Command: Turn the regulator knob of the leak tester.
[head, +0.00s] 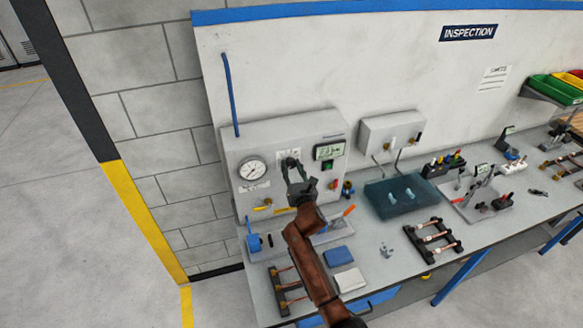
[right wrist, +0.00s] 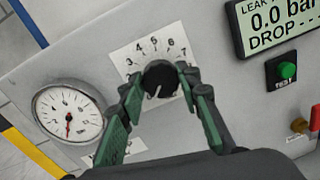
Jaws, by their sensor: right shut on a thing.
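The leak tester (head: 240,150) is a grey box on the bench against the wall. Its black regulator knob (right wrist: 160,79) sits on a white dial plate (right wrist: 128,62) with numbers; the knob's white mark points down and slightly left in the right wrist view. My right gripper (head: 291,165) is at the tester's front panel. In the right wrist view its green-padded fingers (right wrist: 161,82) stand on either side of the knob and are shut on it. My left gripper is not in view.
A round pressure gauge (right wrist: 68,114) is left of the knob; its red needle points down. The display (right wrist: 280,22) reads 0.0 bar, with a green test button (right wrist: 288,71) below.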

